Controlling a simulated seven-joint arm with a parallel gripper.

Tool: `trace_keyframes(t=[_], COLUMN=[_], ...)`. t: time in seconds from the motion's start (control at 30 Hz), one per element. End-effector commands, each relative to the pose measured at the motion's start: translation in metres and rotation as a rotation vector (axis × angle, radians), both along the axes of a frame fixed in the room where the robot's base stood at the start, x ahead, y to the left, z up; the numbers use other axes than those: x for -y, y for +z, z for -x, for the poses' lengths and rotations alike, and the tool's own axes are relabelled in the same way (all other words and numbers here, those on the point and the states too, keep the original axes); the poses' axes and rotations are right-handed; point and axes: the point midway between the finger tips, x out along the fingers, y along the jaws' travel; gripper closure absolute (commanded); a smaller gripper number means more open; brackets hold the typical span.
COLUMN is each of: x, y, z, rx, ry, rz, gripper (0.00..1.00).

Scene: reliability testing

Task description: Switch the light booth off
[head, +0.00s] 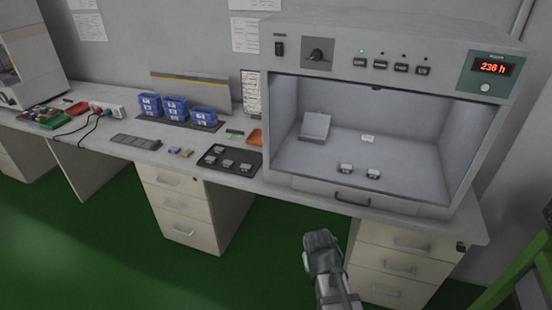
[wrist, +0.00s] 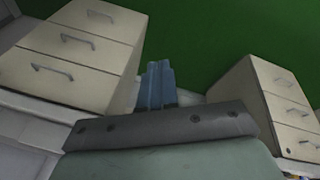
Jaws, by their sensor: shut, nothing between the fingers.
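The light booth (head: 281,140) is a grey box on the bench at the right, with an open front. On its top panel are a black rocker switch (head: 280,48) at the left, a rotary knob (head: 317,56), and a row of several dark buttons (head: 380,64). A green lamp (head: 361,51) is lit above the leftmost button. A red display (head: 493,68) reads about 236 h. In the wrist view my gripper (wrist: 160,68) has its two bluish fingers together, with nothing between them. In the head view my arm shows low in front of the bench, below the booth.
Small parts and a tilted grey stand (head: 314,126) are inside the booth. Drawer cabinets (head: 182,205) stand underneath. A green frame (head: 512,275) is at right.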

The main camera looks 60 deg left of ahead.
Motion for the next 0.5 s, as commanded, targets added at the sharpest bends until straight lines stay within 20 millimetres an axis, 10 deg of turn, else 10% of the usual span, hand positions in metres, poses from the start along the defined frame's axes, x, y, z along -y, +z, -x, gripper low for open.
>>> trace_keyframes(t=[0.5], x=[-0.126], y=[0.161], z=[0.070], rx=[0.280], ry=[0.230], rz=[-0.193], gripper=[1.00])
